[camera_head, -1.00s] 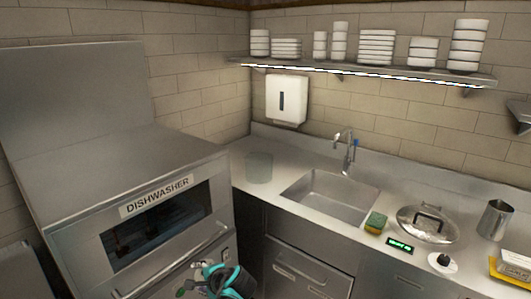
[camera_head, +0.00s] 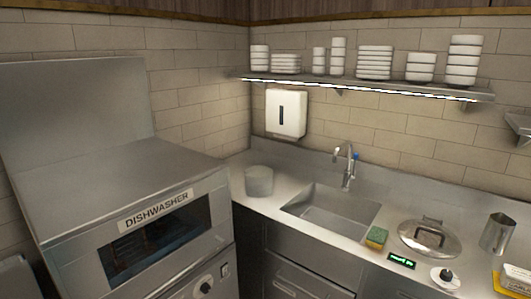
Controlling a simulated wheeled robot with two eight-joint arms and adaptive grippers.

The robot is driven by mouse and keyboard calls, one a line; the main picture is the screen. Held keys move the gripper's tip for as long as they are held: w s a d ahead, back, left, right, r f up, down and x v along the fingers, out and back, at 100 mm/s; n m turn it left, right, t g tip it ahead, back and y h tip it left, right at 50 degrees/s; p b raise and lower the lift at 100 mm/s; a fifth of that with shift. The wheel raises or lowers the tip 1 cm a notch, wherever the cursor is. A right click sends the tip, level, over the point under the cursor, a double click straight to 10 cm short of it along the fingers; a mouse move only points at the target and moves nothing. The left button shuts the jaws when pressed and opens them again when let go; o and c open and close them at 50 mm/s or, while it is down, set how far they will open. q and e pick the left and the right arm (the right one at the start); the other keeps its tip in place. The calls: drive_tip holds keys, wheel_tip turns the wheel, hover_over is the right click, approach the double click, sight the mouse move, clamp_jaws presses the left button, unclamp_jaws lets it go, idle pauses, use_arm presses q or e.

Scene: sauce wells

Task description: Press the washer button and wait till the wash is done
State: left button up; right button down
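The steel dishwasher (camera_head: 135,185) stands at the left, with a "DISHWASHER" label (camera_head: 156,211) above its dark front window (camera_head: 155,243). Neither of my grippers is in view.
White bowls stand on the shelf (camera_head: 350,84).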

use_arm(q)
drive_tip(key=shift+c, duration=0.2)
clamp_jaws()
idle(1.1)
